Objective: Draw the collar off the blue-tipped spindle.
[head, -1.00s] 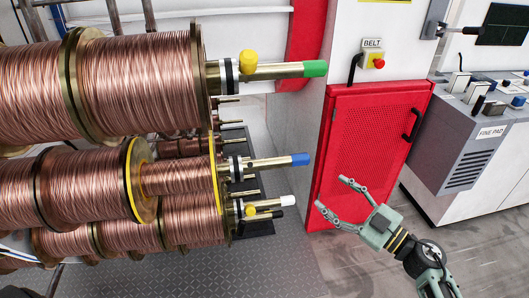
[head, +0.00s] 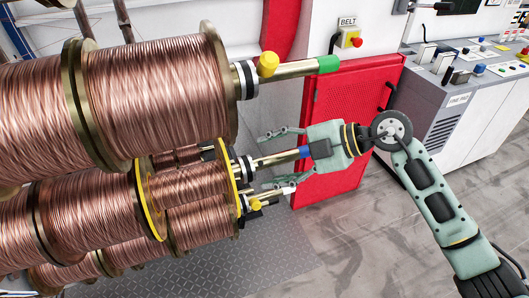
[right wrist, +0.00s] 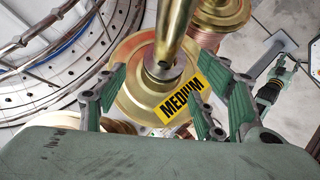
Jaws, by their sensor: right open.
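The blue-tipped spindle (head: 276,159) sticks out to the right from the middle spool in the head view. Part of its blue tip (head: 304,152) shows at my right gripper's palm. The collar (head: 246,168), with black and pale bands, sits on the spindle close to the spool's yellow-rimmed flange. My right gripper (head: 267,160) is open, one finger above the spindle and one below, with the fingertips short of the collar. In the right wrist view the spindle (right wrist: 171,35) runs between the fingers to the collar (right wrist: 164,68) at the brass flange.
The green-tipped spindle (head: 300,68), with a yellow knob (head: 268,64), lies just above. A white-tipped spindle and another yellow knob (head: 256,204) lie just below, near the lower finger. A red cabinet (head: 330,185) stands behind. A MEDIUM label (right wrist: 181,100) shows by the flange.

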